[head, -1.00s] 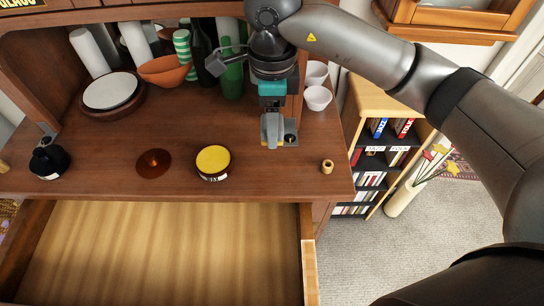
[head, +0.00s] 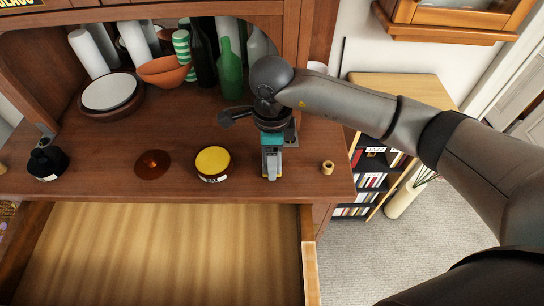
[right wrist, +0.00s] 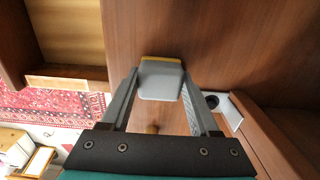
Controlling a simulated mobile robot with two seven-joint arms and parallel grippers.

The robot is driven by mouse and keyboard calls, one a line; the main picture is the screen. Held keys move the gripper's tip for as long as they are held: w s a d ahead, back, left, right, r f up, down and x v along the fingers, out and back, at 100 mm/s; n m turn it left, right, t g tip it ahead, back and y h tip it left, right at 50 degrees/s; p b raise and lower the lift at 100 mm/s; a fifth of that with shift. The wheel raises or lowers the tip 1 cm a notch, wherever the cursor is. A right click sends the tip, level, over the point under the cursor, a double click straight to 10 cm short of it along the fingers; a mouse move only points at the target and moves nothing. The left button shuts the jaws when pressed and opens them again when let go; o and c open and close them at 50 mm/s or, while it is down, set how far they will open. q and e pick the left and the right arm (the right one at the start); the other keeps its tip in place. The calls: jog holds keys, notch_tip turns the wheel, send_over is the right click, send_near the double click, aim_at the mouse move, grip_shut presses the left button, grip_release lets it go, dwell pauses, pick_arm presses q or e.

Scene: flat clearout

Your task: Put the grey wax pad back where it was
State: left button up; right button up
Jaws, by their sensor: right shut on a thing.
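The grey wax pad (right wrist: 160,82) is a small grey block with a yellow edge, held between the fingers of my right gripper (right wrist: 160,76) in the right wrist view. In the head view my right gripper (head: 271,172) is shut on it near the front edge of the brown desk top (head: 110,182), to the right of a round tin with a yellow top (head: 213,162). The fingers mostly hide the pad there. Whether the pad touches the desk top, I cannot tell. My left gripper is not in view.
An open, empty drawer (head: 160,255) juts out below the desk top. A brown disc (head: 152,164), a black bottle (head: 47,162) and a small tan ring (head: 327,167) stand along the front. A green bottle (head: 230,75) and an orange bowl (head: 165,71) are behind.

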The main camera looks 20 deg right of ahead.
jog(key=shift+f, duration=0.15)
jog(key=o, duration=1.2)
notch_tip(320, 180, up, 12)
jog(key=shift+r, duration=0.2)
